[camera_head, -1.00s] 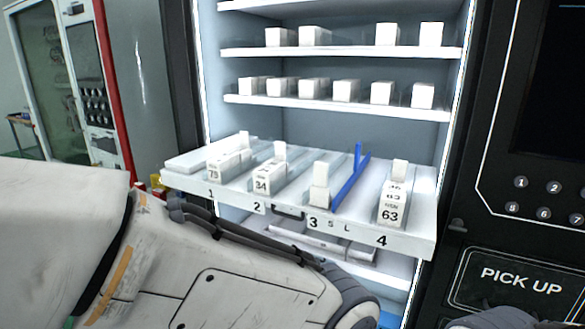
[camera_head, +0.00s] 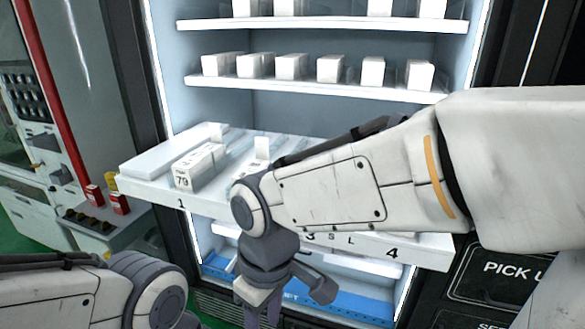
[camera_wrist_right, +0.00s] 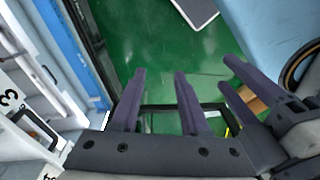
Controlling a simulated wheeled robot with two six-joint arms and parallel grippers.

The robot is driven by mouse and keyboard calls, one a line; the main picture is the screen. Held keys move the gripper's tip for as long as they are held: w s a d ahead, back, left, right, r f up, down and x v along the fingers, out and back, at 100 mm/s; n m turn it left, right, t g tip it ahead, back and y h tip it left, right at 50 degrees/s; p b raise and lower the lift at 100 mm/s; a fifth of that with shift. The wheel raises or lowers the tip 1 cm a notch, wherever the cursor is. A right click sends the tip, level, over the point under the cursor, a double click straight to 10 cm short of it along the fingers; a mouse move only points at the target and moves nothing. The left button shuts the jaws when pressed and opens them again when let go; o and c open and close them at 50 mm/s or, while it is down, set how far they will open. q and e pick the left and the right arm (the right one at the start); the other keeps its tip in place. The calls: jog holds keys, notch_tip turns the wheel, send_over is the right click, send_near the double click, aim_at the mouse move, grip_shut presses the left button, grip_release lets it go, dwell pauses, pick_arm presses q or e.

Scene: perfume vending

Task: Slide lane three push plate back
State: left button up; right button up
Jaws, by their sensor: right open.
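The pulled-out shelf tray (camera_head: 150,186) of the vending machine has numbered lanes on its front edge. Lane three's number is partly visible below my right forearm, but the lane, its push plate and its contents are hidden behind that arm. My right gripper (camera_head: 262,316) hangs pointing down in front of the tray, low and left of the lane three label. In the right wrist view its dark fingers (camera_wrist_right: 184,70) are spread with nothing between them, over green floor. The tray front with the "3" (camera_wrist_right: 10,98) shows at the left there. My left gripper is out of view; its arm is at lower left.
White boxes stand on the fixed shelf (camera_head: 300,89) above. A box marked 79 (camera_head: 190,172) sits in lane one. A blue strip (camera_head: 340,303) runs along the machine below the tray. The PICK UP panel (camera_head: 505,275) is at right.

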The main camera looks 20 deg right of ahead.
jog(key=w+d+r+n+p, duration=0.1)
jog(key=w+d+r+p, duration=0.2)
jog(key=w+d+r, duration=0.2)
jog(key=w+d+r+n+p, duration=0.1)
jog(key=w+d+r+p, duration=0.2)
jog(key=w+d+r, duration=0.2)
jog(key=w+d+r+p, duration=0.3)
jog(key=w+d+r, duration=0.3)
jog(key=w+r, duration=0.3)
jog(key=shift+w+r+n+h, duration=0.2)
jog(key=shift+w, duration=0.65)
jog(key=shift+w+r+n+h, duration=0.15)
jog(key=shift+w+n+h, duration=0.05)
jog(key=shift+w, duration=0.65)
jog(key=shift+w+d, duration=0.1)
jog(key=shift+d, duration=0.05)
notch_tip(320, 180, down, 10)
jog(key=shift+f+p, duration=0.15)
jog(key=shift+p, duration=0.6)
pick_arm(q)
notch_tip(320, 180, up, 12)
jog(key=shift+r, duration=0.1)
pick_arm(e)
grip_shut()
